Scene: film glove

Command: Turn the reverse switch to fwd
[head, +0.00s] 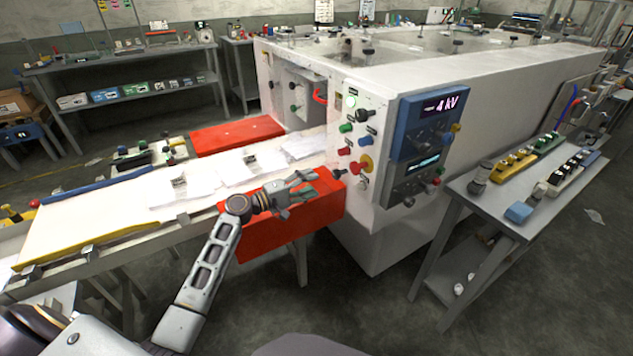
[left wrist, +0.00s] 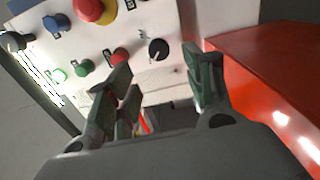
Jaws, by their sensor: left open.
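A control panel (head: 354,135) sits on the end of the white machine in the head view. A black rotary knob (head: 338,173) at its lower part, likely the reverse switch, also shows in the left wrist view (left wrist: 158,49) with a white pointer mark. Its labels are too small to read. My left gripper (head: 308,184) is open and empty, just left of the knob and above the red guard. In the left wrist view its fingers (left wrist: 160,88) point toward the panel, with the knob beyond and between them, apart from it. My right gripper is not in view.
A red and yellow stop button (head: 365,163), a red button (head: 344,151), a green button (head: 346,128) and another black knob (head: 365,115) are close by. The red guard (head: 318,203) lies under the gripper. A conveyor (head: 110,208) runs left; a grey table (head: 490,210) stands right.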

